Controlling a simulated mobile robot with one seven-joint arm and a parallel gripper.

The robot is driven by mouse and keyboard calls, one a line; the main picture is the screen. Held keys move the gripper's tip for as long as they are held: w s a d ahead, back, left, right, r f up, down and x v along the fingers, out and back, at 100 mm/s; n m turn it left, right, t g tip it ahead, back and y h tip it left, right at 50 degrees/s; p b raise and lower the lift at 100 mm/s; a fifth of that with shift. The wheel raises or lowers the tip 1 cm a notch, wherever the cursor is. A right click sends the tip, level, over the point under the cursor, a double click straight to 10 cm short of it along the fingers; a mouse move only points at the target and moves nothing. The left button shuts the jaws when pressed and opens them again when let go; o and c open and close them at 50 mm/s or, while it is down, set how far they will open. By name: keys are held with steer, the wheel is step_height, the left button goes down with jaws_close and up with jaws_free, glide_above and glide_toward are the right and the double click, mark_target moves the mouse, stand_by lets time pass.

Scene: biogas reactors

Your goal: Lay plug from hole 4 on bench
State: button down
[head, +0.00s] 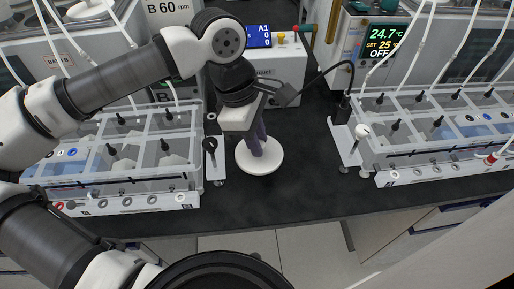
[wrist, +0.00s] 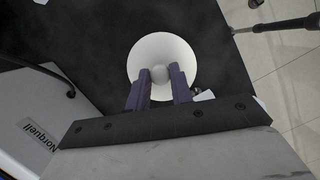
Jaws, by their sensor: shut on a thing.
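The plug (head: 268,164) is a white round disc with a small knob on top. My gripper (head: 256,149) reaches down over it with purple fingers, close above the black bench (head: 300,185). In the wrist view the fingertips (wrist: 159,80) are shut on the knob, with the wide disc (wrist: 150,48) below them. The disc looks flat and level, at or very near the bench top. Whether it touches the bench is hard to tell. Hole 4 cannot be made out.
A clear-lidded bath (head: 130,185) stands at left and another (head: 430,165) at right, with tubes and black fittings. A white unit (head: 275,75) with a blue display stands behind the gripper. Bare bench lies right of the plug; the front edge is near.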

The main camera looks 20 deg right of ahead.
mark_target(242, 149)
steer(key=shift+f, duration=2.15)
steer(key=shift+f, duration=0.2)
steer(key=c, duration=1.2)
jaws_free()
steer(key=shift+c, duration=0.2)
steer(key=shift+r, duration=0.1)
steer(key=v, duration=1.2)
steer(key=shift+r, duration=0.1)
